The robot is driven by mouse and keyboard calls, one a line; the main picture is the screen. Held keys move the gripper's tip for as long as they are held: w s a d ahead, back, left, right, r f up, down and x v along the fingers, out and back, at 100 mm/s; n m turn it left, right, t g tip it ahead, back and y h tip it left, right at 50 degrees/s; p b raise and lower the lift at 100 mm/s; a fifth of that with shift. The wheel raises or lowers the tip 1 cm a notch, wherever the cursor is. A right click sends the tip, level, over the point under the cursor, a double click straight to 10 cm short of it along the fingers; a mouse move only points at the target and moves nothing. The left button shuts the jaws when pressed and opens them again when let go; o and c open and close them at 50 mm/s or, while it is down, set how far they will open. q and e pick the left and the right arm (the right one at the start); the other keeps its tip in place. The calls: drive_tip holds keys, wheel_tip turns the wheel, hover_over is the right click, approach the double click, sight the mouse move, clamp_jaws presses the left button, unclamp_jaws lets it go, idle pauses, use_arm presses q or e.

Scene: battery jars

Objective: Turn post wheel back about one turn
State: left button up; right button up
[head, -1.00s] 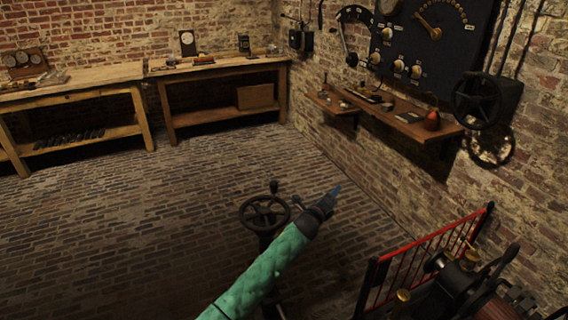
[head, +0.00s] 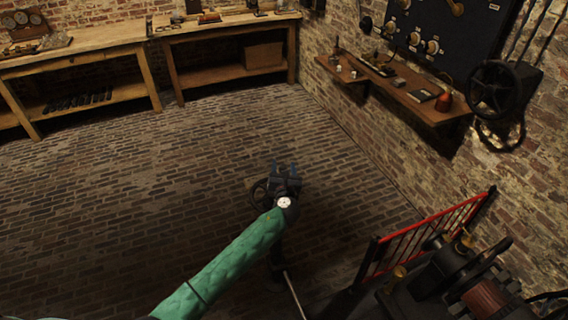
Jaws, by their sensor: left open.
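The post wheel (head: 258,194) is a dark spoked handwheel on a post standing on the brick floor, near the middle of the head view. My left gripper (head: 284,168) is over the right part of the wheel and hides much of it, including the knob. Its two bluish fingers are apart and point away from me. I see nothing between them. Whether the fingers touch the wheel I cannot tell. My right gripper is not in view.
A red railing (head: 432,234) and dark machinery (head: 480,290) stand at the lower right. Wooden benches (head: 80,49) line the back wall. A wall shelf (head: 425,108), a switch panel and another handwheel (head: 496,92) are on the right wall. The floor left of the post is clear.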

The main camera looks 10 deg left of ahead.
sight(283, 165)
use_arm(q)
wheel_tip(283, 165, down, 6)
drive_tip(key=shift+f+p, duration=0.1)
drive_tip(key=shift+p, duration=0.3)
drive_tip(key=p+x, duration=0.2)
drive_tip(key=x, duration=0.5)
drive_tip(key=shift+w, duration=0.25)
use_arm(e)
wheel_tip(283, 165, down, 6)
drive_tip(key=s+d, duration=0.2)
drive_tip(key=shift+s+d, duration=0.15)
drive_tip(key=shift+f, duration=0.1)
use_arm(q)
drive_tip(key=shift+c, duration=0.2)
clamp_jaws()
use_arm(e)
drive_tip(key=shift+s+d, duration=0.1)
